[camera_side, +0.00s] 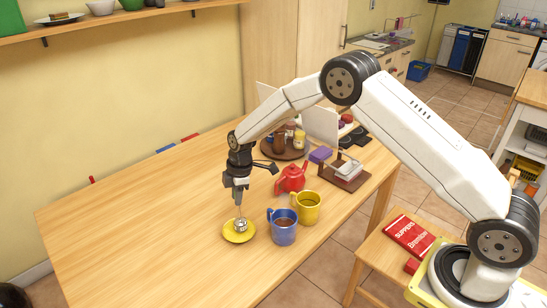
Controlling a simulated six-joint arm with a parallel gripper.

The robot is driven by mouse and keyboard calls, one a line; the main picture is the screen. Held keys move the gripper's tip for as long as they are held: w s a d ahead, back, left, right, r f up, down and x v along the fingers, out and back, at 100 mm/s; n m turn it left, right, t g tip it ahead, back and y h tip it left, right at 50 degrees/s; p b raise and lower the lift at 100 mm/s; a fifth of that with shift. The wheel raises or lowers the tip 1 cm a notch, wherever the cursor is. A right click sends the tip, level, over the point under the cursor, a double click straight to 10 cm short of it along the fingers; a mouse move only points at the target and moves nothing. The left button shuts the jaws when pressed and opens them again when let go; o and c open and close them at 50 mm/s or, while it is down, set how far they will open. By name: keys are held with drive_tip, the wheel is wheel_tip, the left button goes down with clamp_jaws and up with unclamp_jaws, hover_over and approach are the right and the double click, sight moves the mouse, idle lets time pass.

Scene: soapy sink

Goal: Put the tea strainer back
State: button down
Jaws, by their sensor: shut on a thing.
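My gripper (240,196) points straight down and is shut on the tea strainer (241,226), a small silvery metal piece below the fingers. The strainer is at the middle of a yellow saucer (231,237) on the table. I cannot tell whether it touches the saucer or hangs just above it. A blue mug (284,233) with dark liquid stands right of the saucer. A yellow mug (307,212) stands behind it to the right. A red teapot (291,179) stands farther back.
The table (130,230) is clear on the left and at the front.

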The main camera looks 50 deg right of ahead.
drive_tip(key=shift+f, duration=0.15)
drive_tip(key=c, duration=0.5)
unclamp_jaws()
drive_tip(key=shift+r, duration=0.2)
drive_tip(key=r, duration=0.4)
drive_tip(key=d+r, duration=0.1)
drive_tip(key=r, duration=0.7)
drive_tip(key=shift+s+d, duration=0.35)
drive_tip(key=shift+s, duration=0.1)
drive_tip(key=s+d+m, duration=0.1)
drive_tip(key=s+m, duration=0.3)
drive_tip(key=s, duration=0.4)
drive_tip(key=s+d+m+t+h, duration=0.1)
drive_tip(key=s+m, duration=0.4)
drive_tip(key=s, duration=0.4)
drive_tip(key=s+d+m+t, duration=0.1)
drive_tip(key=s+m, duration=0.3)
drive_tip(key=s, duration=0.5)
drive_tip(key=shift+s+d+m+h, duration=0.2)
drive_tip(key=shift+d+m+h, duration=0.1)
drive_tip(key=shift+d, duration=0.15)
